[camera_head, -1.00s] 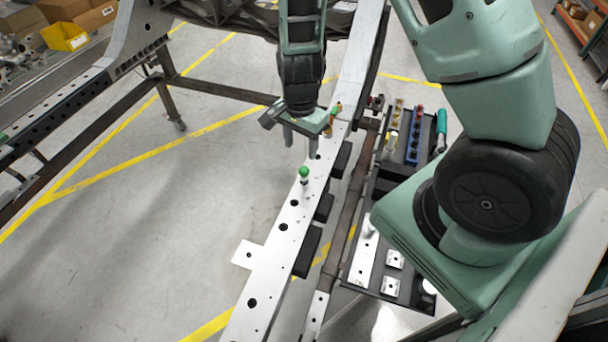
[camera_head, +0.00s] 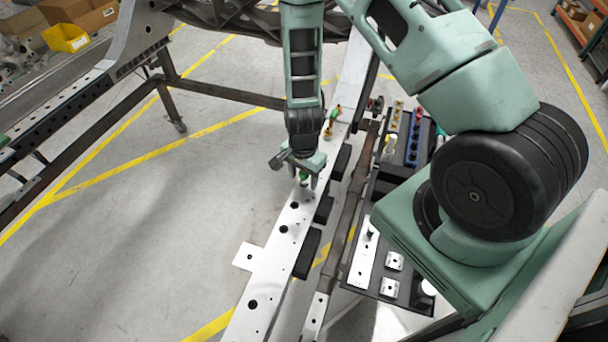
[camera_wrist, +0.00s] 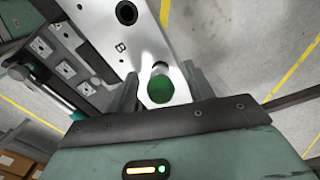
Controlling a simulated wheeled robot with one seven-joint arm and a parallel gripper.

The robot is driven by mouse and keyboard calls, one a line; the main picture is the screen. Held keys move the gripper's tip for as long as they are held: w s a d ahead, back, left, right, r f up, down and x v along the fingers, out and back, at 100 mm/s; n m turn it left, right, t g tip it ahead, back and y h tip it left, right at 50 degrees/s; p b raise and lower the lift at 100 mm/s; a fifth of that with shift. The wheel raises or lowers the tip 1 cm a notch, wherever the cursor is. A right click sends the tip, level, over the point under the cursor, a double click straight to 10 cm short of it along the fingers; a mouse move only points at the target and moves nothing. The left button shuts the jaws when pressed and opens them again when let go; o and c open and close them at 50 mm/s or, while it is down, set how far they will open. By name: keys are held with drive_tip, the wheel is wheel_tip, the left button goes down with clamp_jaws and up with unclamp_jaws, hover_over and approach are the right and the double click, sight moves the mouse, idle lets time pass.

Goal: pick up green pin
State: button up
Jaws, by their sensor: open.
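The green pin (camera_wrist: 160,88) has a round green head on a pale stem and stands on the white perforated rail (camera_head: 262,272). In the head view the green pin (camera_head: 304,177) is partly hidden by my gripper. My gripper (camera_head: 304,184) is over the pin, with its fingers pointing down on either side of it. In the wrist view the pin's head lies between the two fingers of my gripper (camera_wrist: 162,92), a little nearer the left finger. The jaws are open and not closed on the pin.
A pin with orange and green parts (camera_head: 331,119) stands farther up the rail. A dark tray (camera_head: 405,300) with metal plates and blue parts (camera_head: 414,140) is right of the rail. Black blocks (camera_head: 307,252) line the rail's right side. Open floor lies to the left.

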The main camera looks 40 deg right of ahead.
drive_tip(key=shift+f, duration=0.15)
clamp_jaws()
wheel_tip(320, 180, up, 10)
drive_tip(key=shift+r+b, duration=0.1)
drive_tip(key=shift+b, duration=0.25)
idle(0.5)
drive_tip(key=shift+r, duration=0.1)
wheel_tip(320, 180, up, 6)
drive_tip(key=p, duration=0.6)
idle(0.6)
